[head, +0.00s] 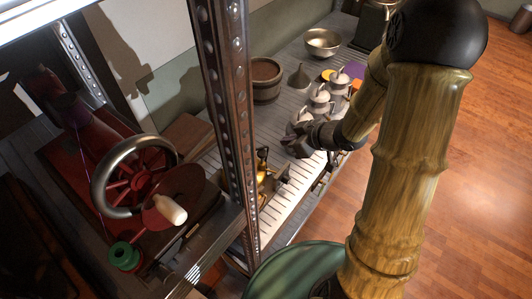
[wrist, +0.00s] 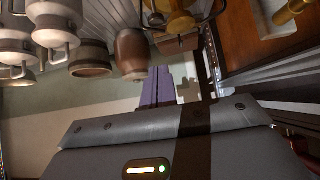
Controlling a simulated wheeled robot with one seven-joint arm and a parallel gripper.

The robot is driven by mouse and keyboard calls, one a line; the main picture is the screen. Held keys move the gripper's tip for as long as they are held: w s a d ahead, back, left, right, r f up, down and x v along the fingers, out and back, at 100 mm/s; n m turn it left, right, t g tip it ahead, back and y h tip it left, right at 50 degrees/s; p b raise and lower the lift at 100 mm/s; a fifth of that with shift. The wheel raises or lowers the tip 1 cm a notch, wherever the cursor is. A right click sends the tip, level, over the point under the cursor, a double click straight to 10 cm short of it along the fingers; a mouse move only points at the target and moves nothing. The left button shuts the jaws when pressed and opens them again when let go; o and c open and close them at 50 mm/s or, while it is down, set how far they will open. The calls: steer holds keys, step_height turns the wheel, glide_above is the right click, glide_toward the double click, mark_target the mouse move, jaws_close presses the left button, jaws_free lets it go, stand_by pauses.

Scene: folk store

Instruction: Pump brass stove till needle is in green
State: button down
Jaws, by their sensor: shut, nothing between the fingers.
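The brass stove (head: 262,180) stands on the slatted shelf just behind the metal post, partly hidden by it. In the wrist view, brass parts (wrist: 182,22) that look like the stove show at the top edge, cut off by the frame. My gripper (head: 290,146) is shut and empty, up and to the right of the stove in the head view, with a gap seeming to lie between them. I cannot make out the gauge, its needle or the pump knob clearly. A small brass cylinder (wrist: 291,12) shows at the top right of the wrist view.
The riveted post (head: 229,110) rises close left of the stove. Several grey lidded pots (head: 319,100), a wooden tub (head: 266,78) and a metal bowl (head: 322,43) stand behind my gripper. A red flywheel machine (head: 130,180) fills the left bay.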

steer(key=shift+s+r, duration=0.1)
steer(key=shift+a, duration=0.15)
glide_above(262, 154)
steer(key=s+d, duration=0.1)
steer(key=d, duration=0.1)
step_height(262, 154, down, 7)
step_height(262, 154, down, 3)
steer(key=shift+w+a+r, duration=0.1)
steer(key=shift+a, duration=0.05)
steer(key=shift+f, duration=0.5)
